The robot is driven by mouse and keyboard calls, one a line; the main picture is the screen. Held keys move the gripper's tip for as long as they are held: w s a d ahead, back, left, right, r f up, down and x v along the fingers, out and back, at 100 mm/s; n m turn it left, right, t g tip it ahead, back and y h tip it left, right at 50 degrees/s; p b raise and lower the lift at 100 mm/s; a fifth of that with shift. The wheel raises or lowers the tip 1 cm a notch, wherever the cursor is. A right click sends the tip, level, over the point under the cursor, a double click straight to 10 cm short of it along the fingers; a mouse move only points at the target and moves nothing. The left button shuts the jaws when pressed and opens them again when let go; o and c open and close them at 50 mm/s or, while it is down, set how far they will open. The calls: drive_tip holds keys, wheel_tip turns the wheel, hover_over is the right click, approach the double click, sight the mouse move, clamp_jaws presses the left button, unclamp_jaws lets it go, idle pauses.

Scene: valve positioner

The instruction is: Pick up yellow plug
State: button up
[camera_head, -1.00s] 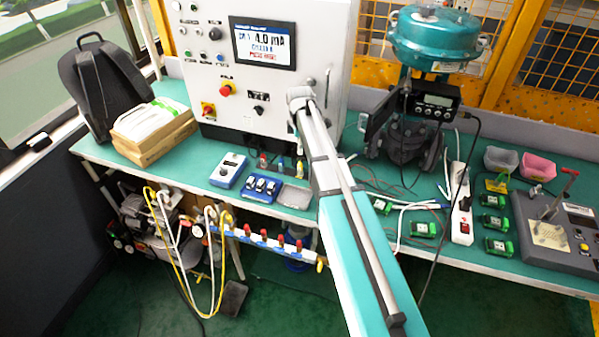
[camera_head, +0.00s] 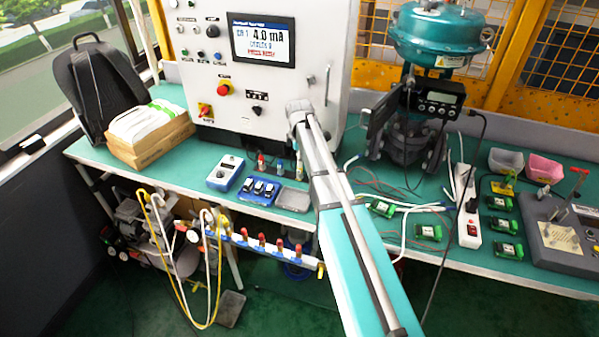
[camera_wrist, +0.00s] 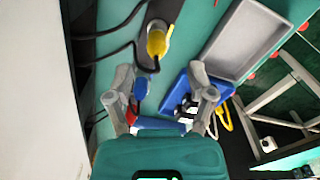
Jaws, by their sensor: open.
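The yellow plug (camera_wrist: 157,41) shows in the wrist view, up the picture and ahead of my gripper. It sits in or against a pale ring on a dark grey strip, with a dark cable near it. My gripper (camera_wrist: 163,94) is open, and its two grey fingers are apart from the yellow plug. A blue plug (camera_wrist: 140,89) and a red plug (camera_wrist: 131,114) are close to the left finger; I cannot tell whether they touch it.
A blue switch box (camera_wrist: 185,91) lies close to the right finger, beside an empty grey tray (camera_wrist: 247,40). Green terminal blocks (camera_head: 428,233) and loose wires lie to the right.

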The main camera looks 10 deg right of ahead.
sight(300, 169)
drive_tip(key=shift+f, duration=0.15)
drive_tip(key=shift+w+d+f+b, duration=0.1)
drive_tip(key=shift+w+f+b, duration=0.05)
drive_tip(key=shift+f+b, duration=2.4)
drive_tip(key=shift+r, duration=0.1)
clamp_jaws()
